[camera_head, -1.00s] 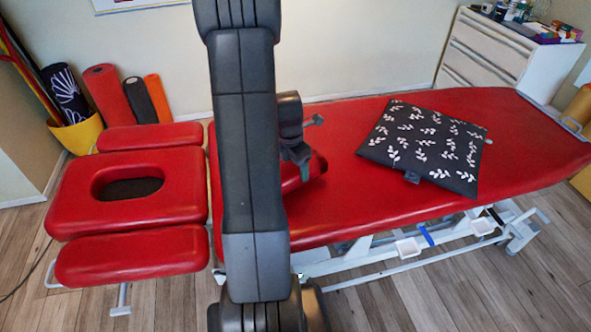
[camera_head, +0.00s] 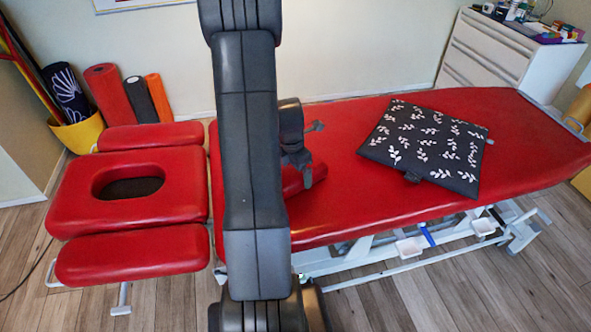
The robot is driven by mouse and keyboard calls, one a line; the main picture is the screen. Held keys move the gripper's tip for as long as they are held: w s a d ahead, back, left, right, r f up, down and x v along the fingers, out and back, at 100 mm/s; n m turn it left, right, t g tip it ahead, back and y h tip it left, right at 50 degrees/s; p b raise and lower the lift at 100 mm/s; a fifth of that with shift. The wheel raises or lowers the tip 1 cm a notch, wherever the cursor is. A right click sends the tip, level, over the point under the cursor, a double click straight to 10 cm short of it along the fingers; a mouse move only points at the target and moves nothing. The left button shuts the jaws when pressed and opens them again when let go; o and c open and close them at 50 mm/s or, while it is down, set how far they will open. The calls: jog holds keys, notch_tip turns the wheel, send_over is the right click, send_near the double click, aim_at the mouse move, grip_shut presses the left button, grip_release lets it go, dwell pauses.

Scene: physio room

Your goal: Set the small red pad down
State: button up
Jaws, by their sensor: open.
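The small red pad (camera_head: 291,181) is at the left part of the red treatment couch (camera_head: 345,205), just right of my arm. My arm hides its left side, and my gripper covers part of the rest. It seems to rest on the couch top, but red on red makes contact hard to judge. My gripper (camera_head: 306,174) is open at the pad, pointing down. Its fingertips overlap the pad in this view; I cannot tell whether they touch it.
A dark cushion with white leaf prints (camera_head: 425,148) lies on the couch to the right. The headrest section (camera_head: 128,190) with its face hole is at the left. A white drawer cabinet (camera_head: 505,60) stands at the back right. The couch between pad and cushion is clear.

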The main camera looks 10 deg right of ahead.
aim_at(292, 173)
notch_tip(292, 173, up, 12)
jog(key=a, duration=0.1)
jog(key=shift+s+p, duration=0.3)
jog(key=shift+a, duration=0.1)
jog(key=shift+c, duration=0.5)
dwell(0.8)
